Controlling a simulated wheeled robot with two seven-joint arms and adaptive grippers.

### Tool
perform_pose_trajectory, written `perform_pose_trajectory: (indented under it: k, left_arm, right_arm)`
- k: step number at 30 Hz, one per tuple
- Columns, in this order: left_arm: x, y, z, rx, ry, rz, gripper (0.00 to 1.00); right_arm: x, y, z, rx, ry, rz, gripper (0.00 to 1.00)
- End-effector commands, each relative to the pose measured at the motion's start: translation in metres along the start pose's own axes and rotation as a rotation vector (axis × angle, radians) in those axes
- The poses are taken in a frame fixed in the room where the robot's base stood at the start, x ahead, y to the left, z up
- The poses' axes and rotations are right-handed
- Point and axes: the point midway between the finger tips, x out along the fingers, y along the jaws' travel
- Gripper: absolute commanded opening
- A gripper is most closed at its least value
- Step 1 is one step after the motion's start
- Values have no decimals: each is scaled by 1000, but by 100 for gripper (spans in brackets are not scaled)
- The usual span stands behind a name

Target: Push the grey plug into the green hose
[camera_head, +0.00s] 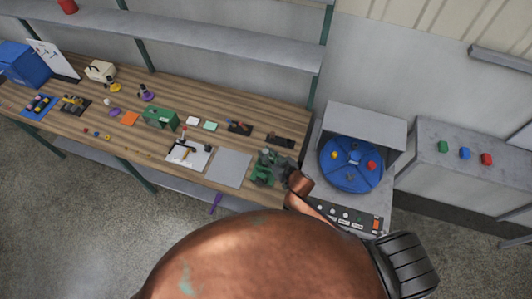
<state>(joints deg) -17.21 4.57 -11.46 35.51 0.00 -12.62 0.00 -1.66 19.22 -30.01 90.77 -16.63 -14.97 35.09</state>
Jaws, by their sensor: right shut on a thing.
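My right arm comes in from the bottom, copper-coloured, and its wrist bends to the left over the right end of the bench. My left gripper is not in view.
A wooden workbench (208,118) holds a green box (160,117), a white board (188,154), a grey mat (229,167) and several small parts. A grey shelf (200,35) runs above. Right of the gripper stands a machine with a round blue plate (345,178).

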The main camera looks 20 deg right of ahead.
Motion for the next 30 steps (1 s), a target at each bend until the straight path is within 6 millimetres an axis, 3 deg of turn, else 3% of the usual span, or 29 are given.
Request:
perform_pose_trajectory:
  k: [30]
  left_arm:
    - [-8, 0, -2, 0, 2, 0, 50]
  right_arm:
    - [0, 0, -1, 1, 1, 0, 3]
